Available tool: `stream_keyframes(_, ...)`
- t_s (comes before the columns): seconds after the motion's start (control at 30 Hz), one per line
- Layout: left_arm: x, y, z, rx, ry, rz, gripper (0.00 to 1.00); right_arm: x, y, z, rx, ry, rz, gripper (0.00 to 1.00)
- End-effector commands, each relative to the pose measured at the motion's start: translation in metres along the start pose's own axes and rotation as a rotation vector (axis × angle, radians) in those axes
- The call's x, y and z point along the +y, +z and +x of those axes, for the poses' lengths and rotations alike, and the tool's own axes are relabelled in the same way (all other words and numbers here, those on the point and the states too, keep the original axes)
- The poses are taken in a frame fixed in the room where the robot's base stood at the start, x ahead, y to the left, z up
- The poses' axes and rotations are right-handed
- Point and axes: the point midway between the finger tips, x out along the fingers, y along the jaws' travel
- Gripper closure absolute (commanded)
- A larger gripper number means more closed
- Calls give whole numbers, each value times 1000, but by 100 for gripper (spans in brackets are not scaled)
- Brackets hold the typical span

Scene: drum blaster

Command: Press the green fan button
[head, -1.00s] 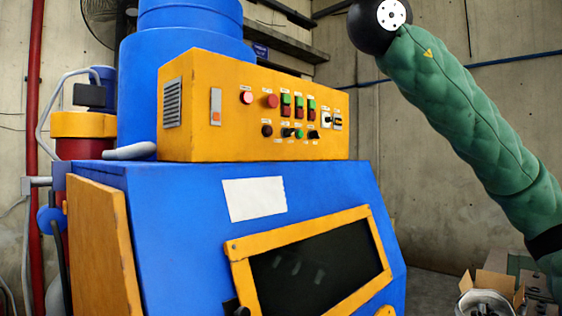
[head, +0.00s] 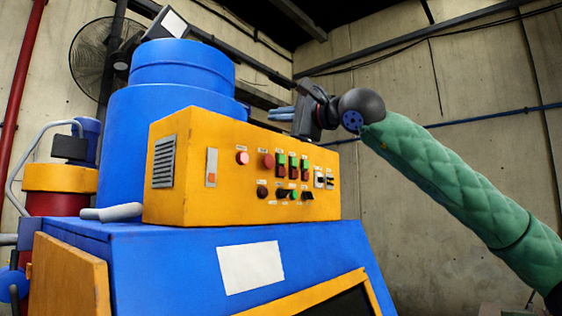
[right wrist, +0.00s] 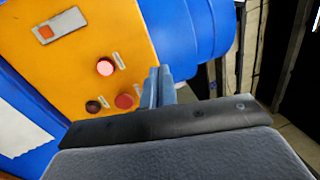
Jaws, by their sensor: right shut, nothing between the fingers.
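The yellow control panel (head: 240,190) stands on top of the blue machine. It carries three green-over-red button pairs; their green buttons are a left one (head: 280,159), a middle one (head: 293,161) and a right one (head: 305,163). The labels are too small to read, so I cannot tell which is the fan's. My right gripper (head: 271,114) is shut and empty, above and apart from the panel, with its fingers pointing left. In the right wrist view its fingers (right wrist: 160,72) are beside the panel (right wrist: 75,50); no green button shows there. My left gripper is not in view.
A pink-red button (head: 242,158), a red button (head: 268,161) and several dark knobs sit close to the green ones. A blue cylinder (head: 175,130) rises behind the panel. A caged fan (head: 92,60) hangs at the back left. The space right of the panel is open.

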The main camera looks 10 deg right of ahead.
Motion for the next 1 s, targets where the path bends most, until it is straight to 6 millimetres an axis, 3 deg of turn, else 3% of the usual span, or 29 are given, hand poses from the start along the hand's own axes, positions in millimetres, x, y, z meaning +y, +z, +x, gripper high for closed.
stream_keyframes(0.2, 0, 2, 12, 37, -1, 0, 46, 16, -62, -7, 275, 133, -208, 100)
stream_keyframes(0.5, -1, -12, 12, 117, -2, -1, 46, 38, -119, -38, 555, 373, -428, 100)
stream_keyframes(0.67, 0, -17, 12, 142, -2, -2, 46, 49, -129, -50, 598, 485, -501, 100)
stream_keyframes(1.0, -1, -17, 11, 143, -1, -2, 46, 49, -129, -50, 585, 503, -552, 100)
